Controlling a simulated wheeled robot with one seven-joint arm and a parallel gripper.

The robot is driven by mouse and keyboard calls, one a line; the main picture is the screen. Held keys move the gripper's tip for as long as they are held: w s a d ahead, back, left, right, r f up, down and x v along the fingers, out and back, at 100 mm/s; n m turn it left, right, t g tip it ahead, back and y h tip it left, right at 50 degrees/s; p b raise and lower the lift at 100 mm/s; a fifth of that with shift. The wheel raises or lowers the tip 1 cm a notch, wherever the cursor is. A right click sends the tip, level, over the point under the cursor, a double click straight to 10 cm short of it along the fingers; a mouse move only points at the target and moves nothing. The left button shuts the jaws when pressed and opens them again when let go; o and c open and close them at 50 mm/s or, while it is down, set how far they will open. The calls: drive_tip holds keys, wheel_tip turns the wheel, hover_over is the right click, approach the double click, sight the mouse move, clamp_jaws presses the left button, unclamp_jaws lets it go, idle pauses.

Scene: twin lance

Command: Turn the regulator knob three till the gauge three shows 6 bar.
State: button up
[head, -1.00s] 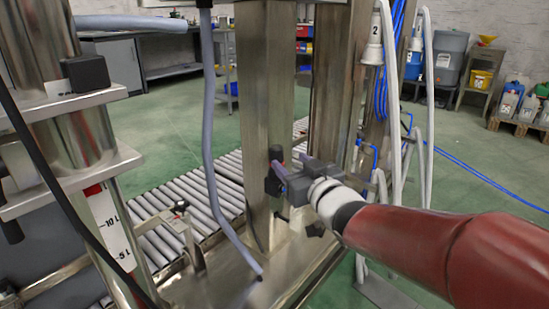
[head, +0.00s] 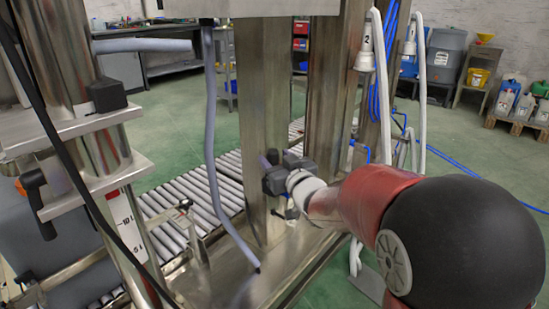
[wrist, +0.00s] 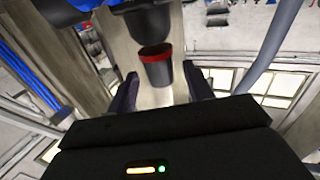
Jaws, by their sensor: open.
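A black regulator knob with a red ring (wrist: 157,68) shows in the wrist view, below a dark rounded body (wrist: 150,22). My gripper (wrist: 160,82) is open, with one finger on each side of the knob in that picture. There is bare space between each finger and the knob, and I cannot tell how deep the knob sits between them. In the head view my gripper (head: 271,166) is at the steel column and hides most of the knob. No gauge face is readable in either view, and no number on this regulator shows.
The steel column (head: 262,100) stands beside the gripper. A grey hose (head: 210,130) hangs to its left, and a roller conveyor (head: 200,200) runs behind. White hoses (head: 423,110) hang at the right. A clamped steel cylinder (head: 75,80) stands at the left.

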drive_tip(key=shift+w+a, duration=0.2)
drive_tip(key=shift+w, duration=0.15)
drive_tip(key=c, duration=1)
drive_tip(key=shift+a+f+m+t+h+b, duration=0.1)
drive_tip(key=shift+f+m+t+h+b, duration=0.2)
drive_tip(key=shift+b, duration=0.55)
